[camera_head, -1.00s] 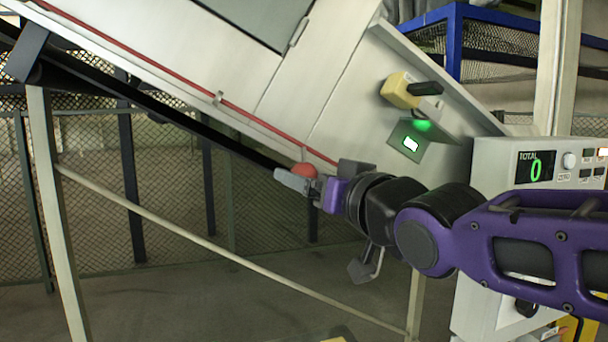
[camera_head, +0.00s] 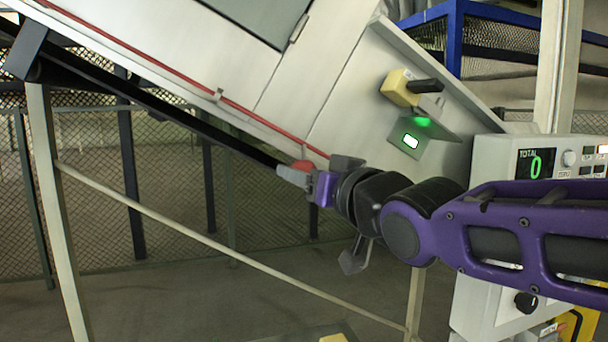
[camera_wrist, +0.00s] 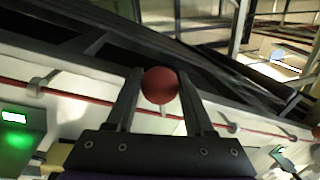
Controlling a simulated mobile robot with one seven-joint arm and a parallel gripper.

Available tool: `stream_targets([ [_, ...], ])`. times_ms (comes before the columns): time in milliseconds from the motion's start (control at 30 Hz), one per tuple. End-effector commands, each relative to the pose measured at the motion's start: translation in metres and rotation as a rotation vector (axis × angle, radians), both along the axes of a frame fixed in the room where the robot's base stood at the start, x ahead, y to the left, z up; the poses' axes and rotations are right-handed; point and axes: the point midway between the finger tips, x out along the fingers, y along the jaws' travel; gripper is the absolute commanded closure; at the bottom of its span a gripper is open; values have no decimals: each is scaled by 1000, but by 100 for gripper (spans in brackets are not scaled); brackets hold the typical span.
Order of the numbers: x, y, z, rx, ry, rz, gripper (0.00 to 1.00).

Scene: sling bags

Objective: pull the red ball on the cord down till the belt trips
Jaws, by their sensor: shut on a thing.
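The red ball (camera_wrist: 160,85) sits between the two fingers of my gripper (camera_wrist: 158,90) in the wrist view, and the gripper is shut on it. In the head view the ball (camera_head: 303,166) shows just above my gripper (camera_head: 296,176), partly hidden by the finger. The red cord (camera_head: 150,61) runs along the lower edge of the sloping white conveyor side and ends near the ball. In the wrist view the cord (camera_wrist: 85,95) passes behind the gripper. The green lamp (camera_head: 422,122) on the conveyor side is lit.
A yellow switch box (camera_head: 400,91) with a black handle is fixed above the lamp. A control box (camera_head: 535,165) at the right reads TOTAL 0. A pale diagonal brace (camera_head: 200,238) and post (camera_head: 60,210) stand below the conveyor. The floor under the ball looks clear.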

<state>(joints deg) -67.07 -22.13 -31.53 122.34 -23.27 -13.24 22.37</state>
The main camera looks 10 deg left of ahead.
Motion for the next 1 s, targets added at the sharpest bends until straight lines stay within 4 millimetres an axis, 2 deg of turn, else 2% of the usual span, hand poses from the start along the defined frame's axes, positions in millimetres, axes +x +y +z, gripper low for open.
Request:
stream_targets([
  [367,0,0,-2,-1,1,0,100],
  [733,0,0,-41,-2,1,-1,100],
  [1000,0,0,-42,-3,3,0,100],
])
